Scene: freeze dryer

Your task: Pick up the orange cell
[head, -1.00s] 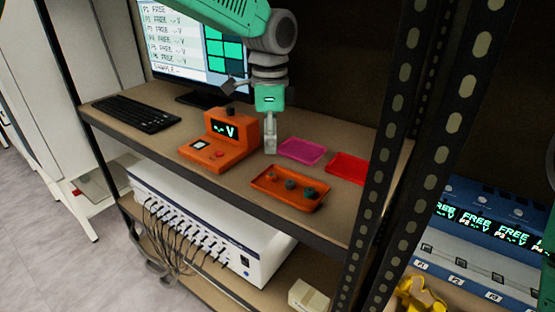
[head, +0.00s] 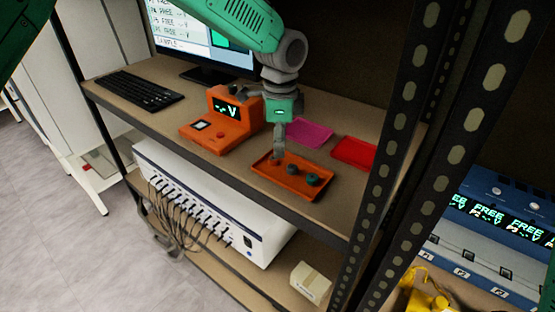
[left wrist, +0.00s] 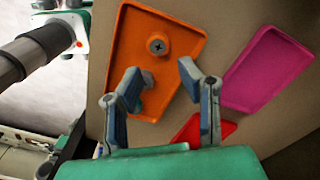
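An orange tray (head: 285,184) lies on the shelf near its front edge, with small round cells in it. The orange cell (left wrist: 158,44) stands upright in the tray, a cross mark on its top; in the head view the fingers largely cover it. A second cell (left wrist: 147,78) beside it is partly behind a finger in the left wrist view. In the head view a grey cell (head: 292,170) and a teal cell (head: 314,180) stand to the right. My left gripper (head: 279,152) points down over the tray's left end, open and empty; its fingers (left wrist: 162,68) are apart, near the orange cell. My right gripper is not in view.
An orange meter (head: 222,122) stands left of the gripper. A magenta tray (head: 311,132) and a red tray (head: 354,151) lie behind and right. A keyboard (head: 134,96) is at left. A slotted upright post (head: 404,100) stands to the right.

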